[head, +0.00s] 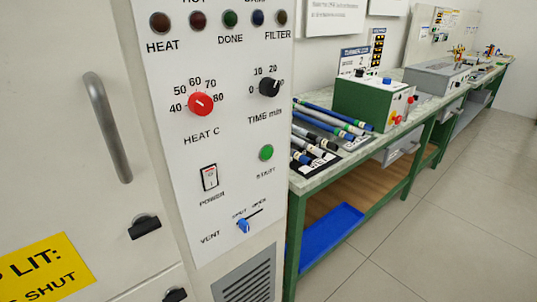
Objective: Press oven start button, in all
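The oven's white control panel (230,130) fills the middle left of the head view. The green round start button (266,153) sits at its right side, above the word START. The red HEAT C knob (200,104) and the black TIME min knob (269,87) are above it. The POWER rocker switch (210,177) is to its left, and the blue VENT slider (243,226) is below. A row of indicator lamps, including the green DONE lamp (230,18), runs along the top; none looks brightly lit. My gripper is not in view.
The oven door with a grey bar handle (108,127) is at left, with a yellow label (45,270). Right of the oven, a green-framed bench (405,150) holds several rods and a green machine (372,103). A blue tray (328,232) lies below. Floor at right is clear.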

